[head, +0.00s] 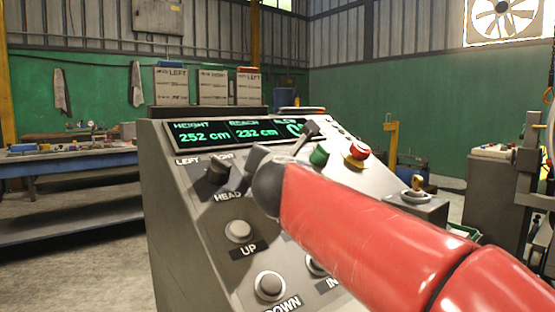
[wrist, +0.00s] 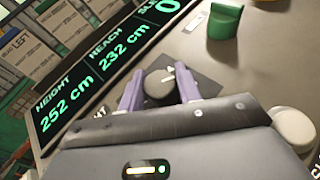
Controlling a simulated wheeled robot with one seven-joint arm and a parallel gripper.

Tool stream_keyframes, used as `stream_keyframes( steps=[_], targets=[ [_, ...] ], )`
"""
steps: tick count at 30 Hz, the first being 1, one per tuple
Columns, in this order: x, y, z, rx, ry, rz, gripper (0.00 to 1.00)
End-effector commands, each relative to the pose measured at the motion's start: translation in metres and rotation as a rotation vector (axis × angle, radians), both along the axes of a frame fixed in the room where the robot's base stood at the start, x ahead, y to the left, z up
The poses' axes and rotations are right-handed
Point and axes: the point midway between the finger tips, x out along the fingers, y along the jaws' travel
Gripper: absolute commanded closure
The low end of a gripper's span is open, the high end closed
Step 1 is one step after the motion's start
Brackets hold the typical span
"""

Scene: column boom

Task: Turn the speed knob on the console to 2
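The console (head: 170,225) stands in front of me with a sloped top. In the wrist view, a round black knob (wrist: 159,86) with a white pointer mark sits on a dark plate below the display. My gripper (wrist: 160,84) has one purple finger on each side of this knob, very close to it. I cannot tell whether they touch it. The knob's name and scale numbers are hidden, so its setting is unreadable. In the head view, my red arm and wrist cover this part of the console. Another black knob (head: 218,170), labelled HEAD, sits to the left.
The display (head: 235,134) reads height 252 cm and reach 232 cm. A green knob (head: 319,155), a red button (head: 356,149) and a small joystick (head: 417,186) are to the right. Pale push buttons (head: 238,231) lie below the HEAD knob. Labelled boxes (head: 213,86) stand behind.

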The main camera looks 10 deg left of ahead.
Motion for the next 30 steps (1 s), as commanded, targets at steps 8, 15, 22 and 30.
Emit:
stream_keyframes(
  steps=[8, 15, 22, 30],
  targets=[
    [-0.0002, 0.0000, -0.0002, -0.001, -0.001, 0.002, 0.90],
    [0.0001, -0.0007, -0.0019, -0.017, -0.019, 0.042, 0.90],
    [0.0002, -0.0013, -0.0025, -0.060, -0.068, 0.149, 0.90],
    [0.0000, -0.0003, -0.0013, -0.100, -0.113, 0.247, 0.90]
  ],
)
